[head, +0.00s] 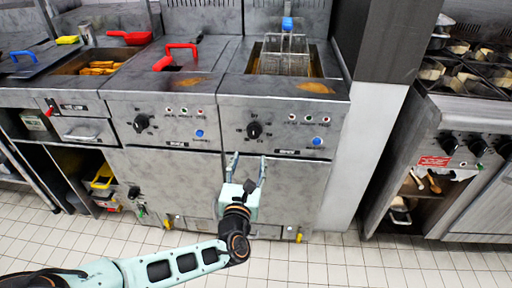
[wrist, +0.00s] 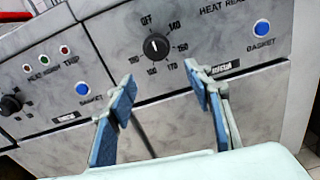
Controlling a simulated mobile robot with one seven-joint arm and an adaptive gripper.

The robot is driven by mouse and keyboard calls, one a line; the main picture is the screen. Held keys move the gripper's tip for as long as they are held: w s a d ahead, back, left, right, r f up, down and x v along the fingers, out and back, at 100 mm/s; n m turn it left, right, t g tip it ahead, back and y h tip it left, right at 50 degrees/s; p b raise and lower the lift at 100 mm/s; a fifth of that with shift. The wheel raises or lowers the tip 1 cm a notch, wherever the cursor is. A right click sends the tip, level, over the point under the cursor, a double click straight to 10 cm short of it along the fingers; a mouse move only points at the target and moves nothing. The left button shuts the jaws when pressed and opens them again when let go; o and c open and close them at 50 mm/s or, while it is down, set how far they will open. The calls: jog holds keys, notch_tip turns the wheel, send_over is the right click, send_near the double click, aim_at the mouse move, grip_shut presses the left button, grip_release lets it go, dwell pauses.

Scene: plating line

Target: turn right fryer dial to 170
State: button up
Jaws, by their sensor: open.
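The right fryer dial (head: 254,129) is a round black knob on the front panel of the right fryer (head: 300,170). In the wrist view the dial (wrist: 156,46) has a small white mark that appears to point up toward OFF. The label 170 (wrist: 188,64) is at the dial's lower right, close to the right fingertip. My gripper (head: 249,161) is in front of the panel, below the dial. In the wrist view my gripper (wrist: 160,78) is open and empty, its blue-padded fingers apart with the dial just beyond the gap, apparently not touching.
A blue basket button (wrist: 262,29) is right of the dial. The left fryer dial (head: 141,122) and its blue button (head: 199,134) are to the left. A wire basket (head: 285,56) sits in the right fryer. A stove (head: 465,100) stands farther right, beyond a gap of tiled floor.

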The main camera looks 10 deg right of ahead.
aim_at(253, 135)
jog(key=shift+n+t, duration=0.3)
jog(key=shift+n, duration=0.2)
jog(key=b+x, duration=0.1)
jog(key=x, duration=0.9)
jog(key=shift+w+r+b, duration=0.2)
jog(key=shift+w+b, duration=0.1)
jog(key=shift+b, duration=0.05)
jog(key=shift+c, duration=0.3)
jog(key=c, duration=1.1)
